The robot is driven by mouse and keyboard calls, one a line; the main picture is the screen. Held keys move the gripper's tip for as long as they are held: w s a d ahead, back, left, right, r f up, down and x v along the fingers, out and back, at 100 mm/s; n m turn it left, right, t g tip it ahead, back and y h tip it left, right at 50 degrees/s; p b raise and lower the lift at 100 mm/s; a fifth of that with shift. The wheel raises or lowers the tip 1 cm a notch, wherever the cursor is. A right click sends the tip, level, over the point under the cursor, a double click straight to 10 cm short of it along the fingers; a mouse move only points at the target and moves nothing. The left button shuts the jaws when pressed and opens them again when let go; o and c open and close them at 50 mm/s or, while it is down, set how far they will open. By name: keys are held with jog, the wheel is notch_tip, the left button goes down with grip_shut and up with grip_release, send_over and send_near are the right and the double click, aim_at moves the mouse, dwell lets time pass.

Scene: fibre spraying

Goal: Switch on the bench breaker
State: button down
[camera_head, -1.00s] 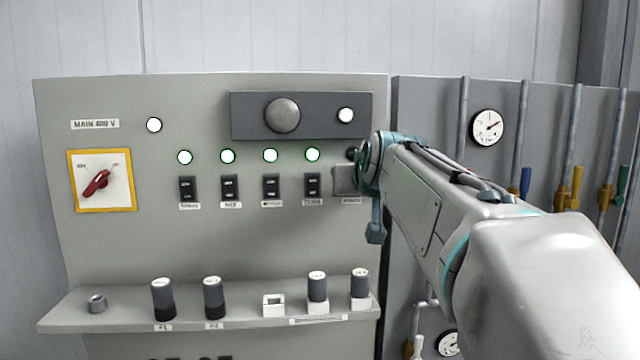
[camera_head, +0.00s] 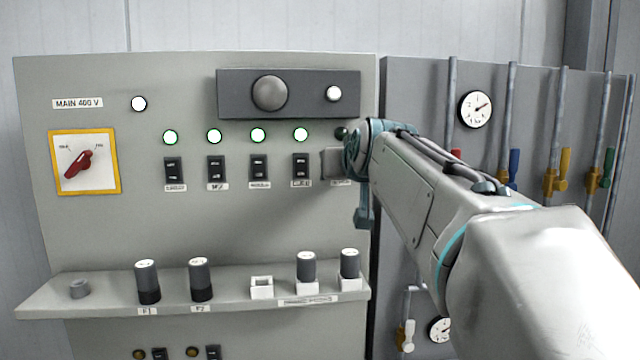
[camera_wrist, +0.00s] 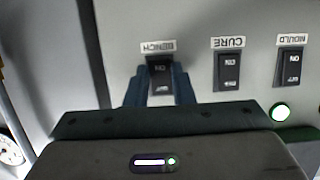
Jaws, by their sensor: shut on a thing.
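The bench breaker (camera_wrist: 160,76) is a black rocker switch under an upside-down BENCH label in the wrist view. My gripper (camera_wrist: 157,90) has its two dark blue fingers on either side of the switch, shut on it. In the head view my gripper (camera_head: 334,163) is against the panel at the right end of the breaker row and hides the bench breaker. The bench lamp (camera_head: 341,133) above it looks dark and is partly hidden by my wrist.
The breakers to the left, such as the cure breaker (camera_wrist: 227,71) and the mould breaker (camera_wrist: 290,67), have lit lamps above. A red main switch (camera_head: 78,164) is at far left. A shelf (camera_head: 110,296) with fuses juts out below. Pipes and valves (camera_head: 556,180) stand right.

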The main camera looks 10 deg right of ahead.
jog(key=shift+f+t+b, duration=0.5)
jog(key=shift+t+b, duration=0.4)
jog(key=shift+b, duration=1.65)
jog(key=shift+r+b, duration=0.2)
jog(key=shift+b, duration=0.4)
jog(key=c, duration=1.2)
grip_release()
jog(key=shift+c, duration=0.2)
jog(key=s+r+b, duration=0.1)
jog(key=s+b, duration=0.1)
jog(key=s, duration=1.1)
jog(key=shift+s+r, duration=0.2)
jog(key=shift+s, duration=0.15)
